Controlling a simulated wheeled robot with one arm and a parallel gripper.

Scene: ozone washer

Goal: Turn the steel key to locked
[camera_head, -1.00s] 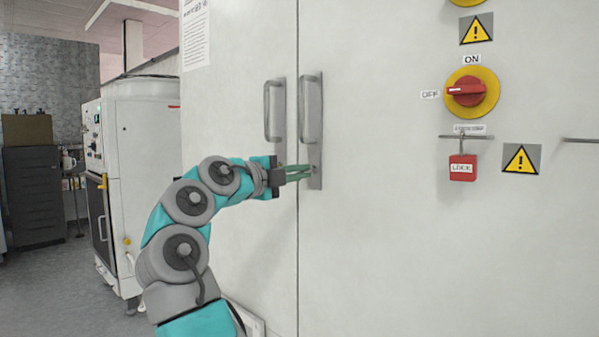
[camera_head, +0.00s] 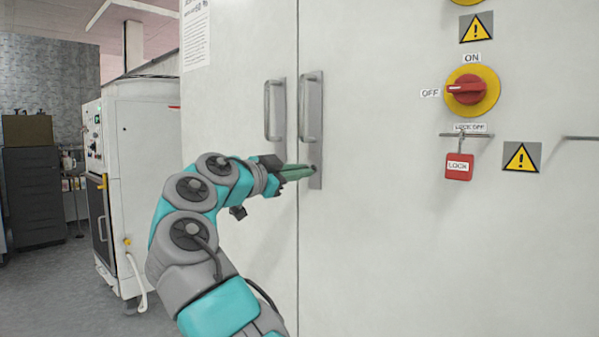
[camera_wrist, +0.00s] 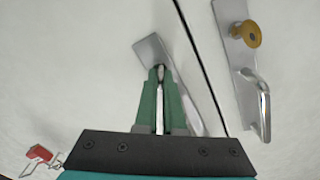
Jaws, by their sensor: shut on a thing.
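My gripper (camera_head: 308,171) has green fingers and is at the lower end of the right door's handle plate (camera_head: 315,90). In the wrist view the fingers (camera_wrist: 160,76) are shut on a thin silver piece, the steel key (camera_wrist: 160,112), which shows as a narrow strip between them. The fingers hide most of the key and the keyhole. In the head view the key is hidden by the fingers. I cannot read its exact angle or any lock marking.
A brass-coloured knob or key (camera_wrist: 246,34) is on the other door's plate. A red padlock (camera_head: 458,167) hangs below the red rotary switch (camera_head: 466,91), which points toward OFF. Both door handles stand out close above my gripper. A white machine (camera_head: 140,160) stands at left.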

